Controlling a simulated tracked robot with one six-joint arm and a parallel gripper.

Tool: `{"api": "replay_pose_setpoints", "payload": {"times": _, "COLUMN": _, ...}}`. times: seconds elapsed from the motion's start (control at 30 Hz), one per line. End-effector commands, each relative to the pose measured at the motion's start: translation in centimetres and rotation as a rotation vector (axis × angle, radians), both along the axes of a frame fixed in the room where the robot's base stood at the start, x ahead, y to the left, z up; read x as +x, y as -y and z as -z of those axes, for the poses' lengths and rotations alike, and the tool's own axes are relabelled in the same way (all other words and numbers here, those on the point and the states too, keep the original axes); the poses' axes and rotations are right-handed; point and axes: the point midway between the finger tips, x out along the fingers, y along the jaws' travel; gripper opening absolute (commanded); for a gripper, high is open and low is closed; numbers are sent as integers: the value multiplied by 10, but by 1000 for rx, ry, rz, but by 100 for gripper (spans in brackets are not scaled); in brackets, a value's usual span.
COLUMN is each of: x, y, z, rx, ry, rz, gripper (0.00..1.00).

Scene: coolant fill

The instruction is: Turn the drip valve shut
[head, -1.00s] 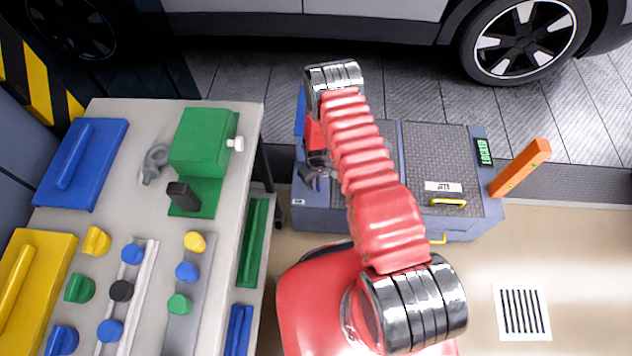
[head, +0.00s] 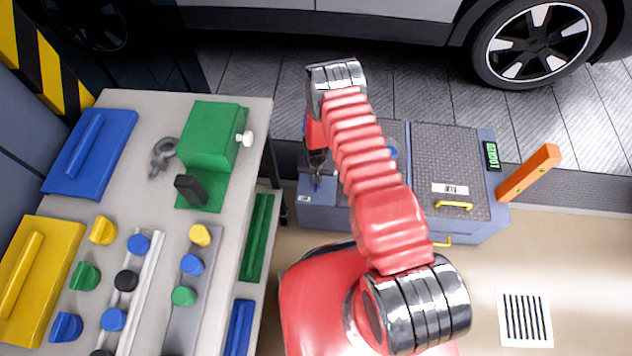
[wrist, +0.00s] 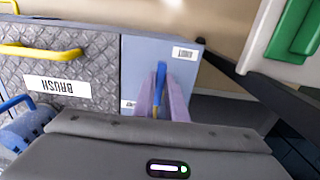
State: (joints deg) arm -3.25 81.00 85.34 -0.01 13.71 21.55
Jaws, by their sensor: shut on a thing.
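My gripper (wrist: 163,75) is shut on a narrow blue handle (wrist: 160,68) in the wrist view. A brass-coloured part (wrist: 155,106) shows below the blue between the fingers. I take this for the drip valve, but its body is largely hidden, so its turn angle cannot be told. It is at the plain end of the blue-grey chest (wrist: 197,70). In the head view my gripper (head: 317,172) points down over the left end of the chest (head: 350,224), with a small bit of blue at its tip.
The workbench (head: 262,108) with a green block (head: 208,140) and several coloured knobs stands left. An orange post (head: 530,172) rises right of the chest, by a green-lit display (head: 491,156). A car stands behind. The floor around the grate (head: 524,318) is clear.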

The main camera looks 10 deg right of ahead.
Motion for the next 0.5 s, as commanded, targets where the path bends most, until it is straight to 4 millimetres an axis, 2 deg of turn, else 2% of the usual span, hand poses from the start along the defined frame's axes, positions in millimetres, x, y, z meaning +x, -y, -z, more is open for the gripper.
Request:
{"api": "replay_pose_setpoints", "payload": {"times": 0.4, "x": 3, "y": -1, "z": -1, "rx": 0, "ry": 5, "rz": 13, "gripper": 0}}
{"api": "replay_pose_setpoints", "payload": {"times": 0.43, "x": 3, "y": -1, "z": -1, "rx": 0, "ry": 5, "rz": 13, "gripper": 12}}
{"api": "replay_pose_setpoints", "payload": {"times": 0.5, "x": 3, "y": -1, "z": -1, "rx": 0, "ry": 5, "rz": 12, "gripper": 17}}
